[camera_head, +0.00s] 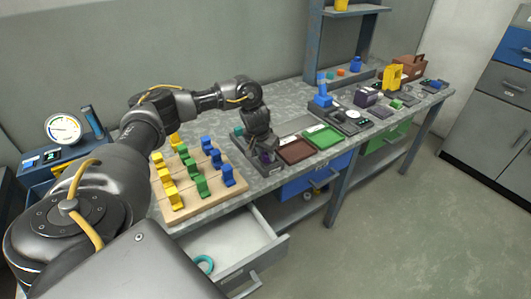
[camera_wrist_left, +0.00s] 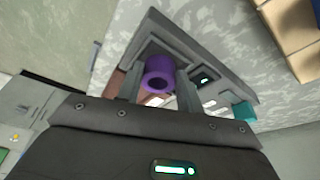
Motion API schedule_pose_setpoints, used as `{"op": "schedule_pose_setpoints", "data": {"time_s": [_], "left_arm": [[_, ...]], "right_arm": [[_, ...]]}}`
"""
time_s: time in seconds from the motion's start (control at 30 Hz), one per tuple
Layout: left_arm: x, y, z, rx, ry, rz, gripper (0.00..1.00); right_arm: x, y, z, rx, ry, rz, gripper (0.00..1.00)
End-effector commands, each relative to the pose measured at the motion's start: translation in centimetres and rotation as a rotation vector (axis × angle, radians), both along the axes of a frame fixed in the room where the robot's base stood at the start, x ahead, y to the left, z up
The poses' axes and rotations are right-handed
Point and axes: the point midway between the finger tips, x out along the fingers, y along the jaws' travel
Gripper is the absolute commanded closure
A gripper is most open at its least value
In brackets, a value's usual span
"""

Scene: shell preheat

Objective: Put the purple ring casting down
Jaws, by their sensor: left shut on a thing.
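The purple ring casting (camera_wrist_left: 158,75) sits between the two fingers of my left gripper (camera_wrist_left: 160,90) in the left wrist view, its hollow end facing the camera. In the head view my left gripper (camera_head: 264,154) points down over a dark grey fixture (camera_head: 243,147) on the bench, and only a little of the purple casting shows between its fingers. The fixture (camera_wrist_left: 211,62) fills the middle of the wrist view, with a recessed square end behind the casting. I cannot tell whether the casting touches it. My right gripper is out of view.
A brown tray (camera_head: 295,151) and a green tray (camera_head: 323,137) lie right of the fixture. A wooden board (camera_head: 187,205) with yellow, green and blue pieces is at its left. An open drawer (camera_head: 232,245) holding a teal ring (camera_head: 205,264) juts out in front.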

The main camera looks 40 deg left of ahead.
Motion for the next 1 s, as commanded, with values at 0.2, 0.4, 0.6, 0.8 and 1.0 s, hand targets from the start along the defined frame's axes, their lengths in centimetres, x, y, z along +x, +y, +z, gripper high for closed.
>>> {"op": "schedule_pose_setpoints", "data": {"time_s": [0.2,0.4,0.6,0.8,1.0], "left_arm": [[0.0,0.0,0.0,0.0,0.0,0.0,0.87],[0.0,0.0,-0.3,0.0,0.0,0.0,0.5],[0.0,0.0,-0.3,0.0,0.0,0.0,0.42],[0.0,0.0,0.0,0.0,-0.002,0.0,0.42],[-0.7,-0.1,2.8,-0.001,-0.003,-0.002,0.42]], "right_arm": [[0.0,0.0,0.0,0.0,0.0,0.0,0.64],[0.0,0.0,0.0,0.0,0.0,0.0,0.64],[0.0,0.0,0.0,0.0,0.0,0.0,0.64],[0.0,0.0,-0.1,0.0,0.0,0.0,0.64],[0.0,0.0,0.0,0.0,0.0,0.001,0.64]]}}
